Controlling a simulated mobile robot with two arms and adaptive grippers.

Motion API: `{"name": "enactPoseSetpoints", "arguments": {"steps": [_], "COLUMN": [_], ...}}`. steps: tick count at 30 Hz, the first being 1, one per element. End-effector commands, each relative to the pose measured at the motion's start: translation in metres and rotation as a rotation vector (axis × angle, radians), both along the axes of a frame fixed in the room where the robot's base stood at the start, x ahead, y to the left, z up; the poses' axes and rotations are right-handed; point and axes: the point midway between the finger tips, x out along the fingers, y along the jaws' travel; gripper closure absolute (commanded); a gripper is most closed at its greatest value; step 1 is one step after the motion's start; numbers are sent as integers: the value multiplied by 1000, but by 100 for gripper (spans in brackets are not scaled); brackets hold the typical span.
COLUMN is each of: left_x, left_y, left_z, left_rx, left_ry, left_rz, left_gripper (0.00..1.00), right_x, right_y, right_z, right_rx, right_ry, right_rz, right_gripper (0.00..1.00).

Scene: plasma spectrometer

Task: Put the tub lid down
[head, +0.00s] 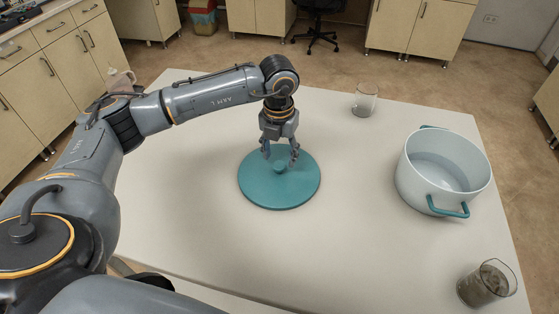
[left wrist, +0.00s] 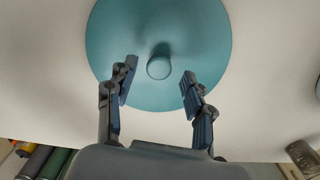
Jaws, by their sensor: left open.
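The tub lid (head: 279,190) is a round teal disc with a small knob in its middle, lying flat on the white table. It also shows in the left wrist view (left wrist: 205,40), with its knob (left wrist: 159,67) between and a little beyond my fingertips. My left gripper (head: 280,160) points down over the lid, its fingers spread on either side of the knob and apart from it. The left gripper's fingers show open in the left wrist view (left wrist: 157,82). The tub (head: 420,185) is pale with teal handles and stands uncovered at the table's right. My right gripper is not in view.
A glass beaker (head: 365,100) stands near the table's back edge. Another beaker (head: 485,285) with dark contents stands at the front right corner. The white table (head: 350,240) is clear between the lid and the tub. Cabinets and a chair stand beyond it.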

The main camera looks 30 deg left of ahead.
Motion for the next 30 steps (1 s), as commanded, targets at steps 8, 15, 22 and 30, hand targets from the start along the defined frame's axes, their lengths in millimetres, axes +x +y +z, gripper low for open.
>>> {"name": "enactPoseSetpoints", "arguments": {"steps": [8, 15, 22, 30], "left_x": [-1, -2, -3, -3], "left_y": [-1, -1, -1, 0], "left_z": [60, 89, 93, 93], "left_rx": [0, 0, 0, 0], "left_ry": [-4, -2, 1, 1], "left_rz": [0, 0, -1, 0], "left_gripper": [48, 48, 48, 48], "right_x": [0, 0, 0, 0], "right_y": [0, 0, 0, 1], "right_z": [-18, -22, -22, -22], "right_rx": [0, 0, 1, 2], "right_ry": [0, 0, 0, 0], "right_rz": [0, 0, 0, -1], "right_gripper": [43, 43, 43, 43]}}
